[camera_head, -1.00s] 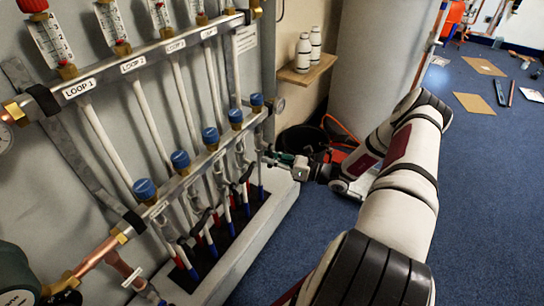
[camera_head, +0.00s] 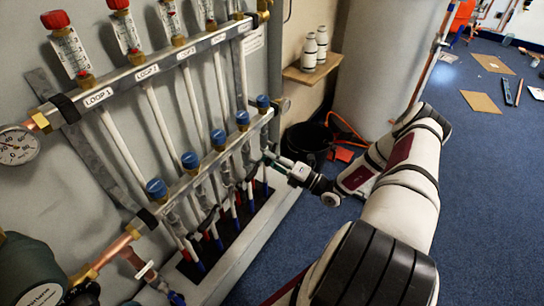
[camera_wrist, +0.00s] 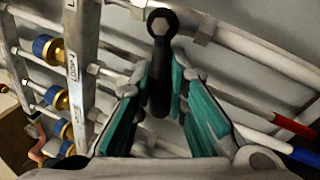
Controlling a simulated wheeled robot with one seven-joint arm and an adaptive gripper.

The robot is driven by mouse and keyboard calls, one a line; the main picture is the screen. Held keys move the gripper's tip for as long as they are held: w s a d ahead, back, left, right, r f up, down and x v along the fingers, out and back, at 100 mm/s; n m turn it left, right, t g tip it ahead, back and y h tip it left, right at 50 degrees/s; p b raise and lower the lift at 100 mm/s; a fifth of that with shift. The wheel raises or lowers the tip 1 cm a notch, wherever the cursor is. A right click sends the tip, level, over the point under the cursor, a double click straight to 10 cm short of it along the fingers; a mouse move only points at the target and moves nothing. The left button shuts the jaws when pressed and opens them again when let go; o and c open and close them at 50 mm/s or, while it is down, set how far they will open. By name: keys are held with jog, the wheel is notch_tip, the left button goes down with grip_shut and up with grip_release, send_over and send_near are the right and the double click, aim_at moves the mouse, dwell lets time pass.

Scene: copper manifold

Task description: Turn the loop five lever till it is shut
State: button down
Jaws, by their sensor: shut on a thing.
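A black lever (camera_wrist: 158,60) with a round bolted end stands upright in the wrist view. I take it for the loop five lever, but no number on it can be read. My gripper (camera_wrist: 160,88) has its teal fingers closed on the two sides of the lever's shaft. In the head view my gripper (camera_head: 268,157) is at the right end of the manifold's lower bar (camera_head: 219,157); the lever there is too small to make out clearly. Other black levers sit along the pipes to the left, below the blue caps (camera_head: 190,160).
The upper bar (camera_head: 122,80) carries loop labels and red-topped gauges. White pipes run down to a pale trough (camera_head: 262,225). A shelf with white bottles (camera_head: 310,70) and a black bucket (camera_head: 305,143) are behind my gripper.

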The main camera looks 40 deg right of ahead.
jog(key=shift+r+m+t+h+p, duration=0.15)
jog(key=shift+r+m+h+p, duration=0.15)
jog(key=shift+m, duration=0.6)
jog(key=shift+r+m+t+h+p, duration=0.2)
jog(key=shift+m+h, duration=0.15)
jog(key=shift+m, duration=0.55)
jog(key=shift+r+m+t+h+p, duration=0.15)
jog(key=shift+r+m+h+p, duration=0.15)
jog(key=shift+m, duration=0.6)
jog(key=shift+r, duration=0.1)
jog(key=c, duration=1.6)
grip_release()
jog(key=shift+o, duration=0.2)
jog(key=shift+s, duration=0.1)
jog(key=v, duration=1.2)
jog(key=shift+a, duration=0.1)
